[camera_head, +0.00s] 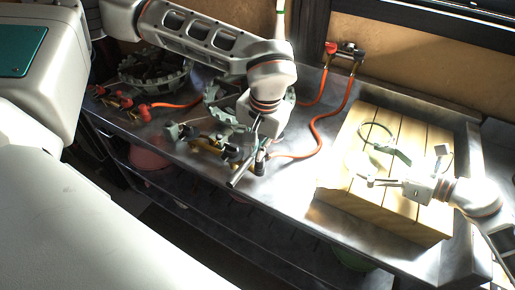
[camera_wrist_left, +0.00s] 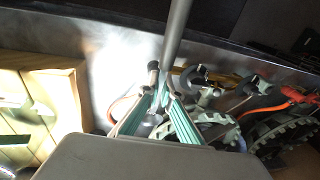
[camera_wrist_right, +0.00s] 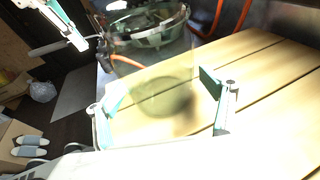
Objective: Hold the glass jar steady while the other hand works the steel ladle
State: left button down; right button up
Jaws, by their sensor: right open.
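The clear, green-tinted glass jar (camera_head: 368,150) stands on the wooden crate top. My right gripper (camera_head: 383,167) is at it from the right. In the right wrist view the two fingers (camera_wrist_right: 163,105) are apart, with the jar (camera_wrist_right: 160,75) between or just beyond them; contact cannot be told. My left gripper (camera_head: 256,152) is above the metal bench, left of the crate. It closes around a long grey rod, which appears to be the steel ladle (camera_head: 238,177). The rod also shows in the left wrist view (camera_wrist_left: 176,35), rising past the fingertips (camera_wrist_left: 163,90). The ladle's bowl is not clearly visible.
The slatted wooden crate (camera_head: 340,200) fills the bench's right end. Red-orange hoses (camera_head: 318,125) curve over the metal bench (camera_head: 300,215) behind the left gripper. Toothed rings (camera_head: 150,70), clamps and fittings crowd the bench's left part. Bare metal lies between the left gripper and crate.

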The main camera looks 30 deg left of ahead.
jog(key=shift+a, duration=0.2)
jog(key=c, duration=0.8)
jog(key=shift+c, duration=0.2)
